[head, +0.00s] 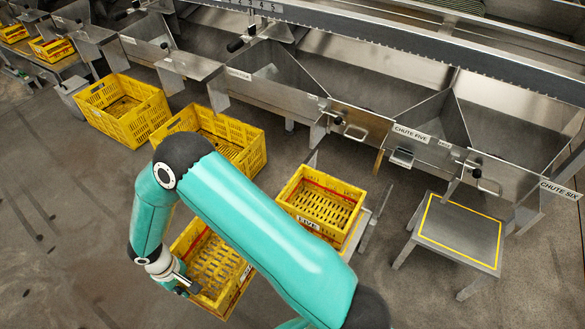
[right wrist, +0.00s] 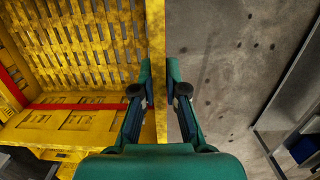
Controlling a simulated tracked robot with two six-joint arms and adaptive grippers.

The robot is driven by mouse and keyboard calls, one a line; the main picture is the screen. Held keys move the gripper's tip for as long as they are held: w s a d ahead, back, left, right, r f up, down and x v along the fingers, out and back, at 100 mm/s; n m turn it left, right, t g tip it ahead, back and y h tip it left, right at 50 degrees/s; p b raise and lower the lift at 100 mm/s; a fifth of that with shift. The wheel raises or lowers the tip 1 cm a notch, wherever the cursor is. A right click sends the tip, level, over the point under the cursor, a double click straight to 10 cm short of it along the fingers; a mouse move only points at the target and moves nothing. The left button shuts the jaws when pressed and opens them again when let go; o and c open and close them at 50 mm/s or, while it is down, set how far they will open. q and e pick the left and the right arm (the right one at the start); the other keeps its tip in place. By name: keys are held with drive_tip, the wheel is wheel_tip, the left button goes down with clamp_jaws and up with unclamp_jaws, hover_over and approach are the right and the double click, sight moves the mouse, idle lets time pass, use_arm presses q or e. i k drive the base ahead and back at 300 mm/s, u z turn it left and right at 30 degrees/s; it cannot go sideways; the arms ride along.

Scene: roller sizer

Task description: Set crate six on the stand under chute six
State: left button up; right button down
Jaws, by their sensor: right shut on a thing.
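The stand under chute six (head: 460,236) is a low metal table with a yellow outline on its bare top, at the right of the head view. A yellow slatted crate (head: 238,290) is partly hidden behind my right arm, left of the stand; no label on it is readable. My right gripper (head: 187,285) is shut on this crate's rim. In the right wrist view its fingers (right wrist: 160,92) straddle the yellow wall (right wrist: 156,35), with the crate's slatted floor and a red band to the left. I cannot tell whether the crate rests on the ground. My left gripper is out of view.
Crate five (head: 294,212), labelled FIVE, sits on its stand between the held crate and the empty stand. Two larger yellow crates (head: 122,108) (head: 255,150) stand at the back left. Chute six (head: 530,180) overhangs the empty stand. Floor at the left is clear.

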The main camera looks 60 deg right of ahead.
sight(462, 229)
drive_tip(key=z, duration=0.05)
drive_tip(key=k, duration=2.85)
drive_tip(key=z, duration=1.3)
drive_tip(key=i, duration=0.95)
drive_tip(key=z, duration=0.2)
